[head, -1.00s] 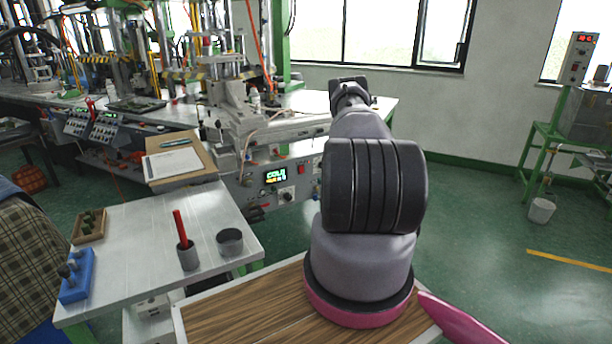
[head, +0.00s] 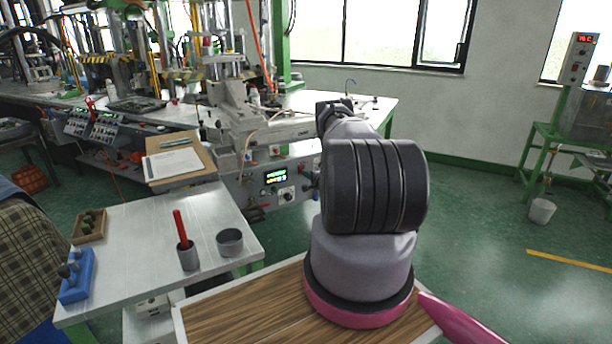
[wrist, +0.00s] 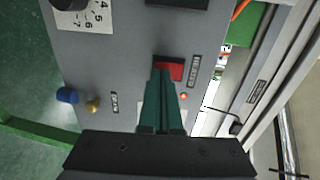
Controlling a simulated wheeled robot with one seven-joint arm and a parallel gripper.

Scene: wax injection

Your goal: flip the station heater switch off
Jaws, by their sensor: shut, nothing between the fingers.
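The red rocker switch (wrist: 170,70) sits in a dark frame on the grey station panel (wrist: 125,60) in the wrist view. A small red indicator light (wrist: 183,96) glows beside it. My gripper (wrist: 162,74) is shut and empty, its green fingertips overlapping the lower left of the switch. I cannot tell whether they touch it or which way the rocker is tipped. In the head view my arm hides the switch and my gripper. The station's small lit display (head: 275,176) shows left of my arm.
A metal side table (head: 140,235) with cups stands at front left.

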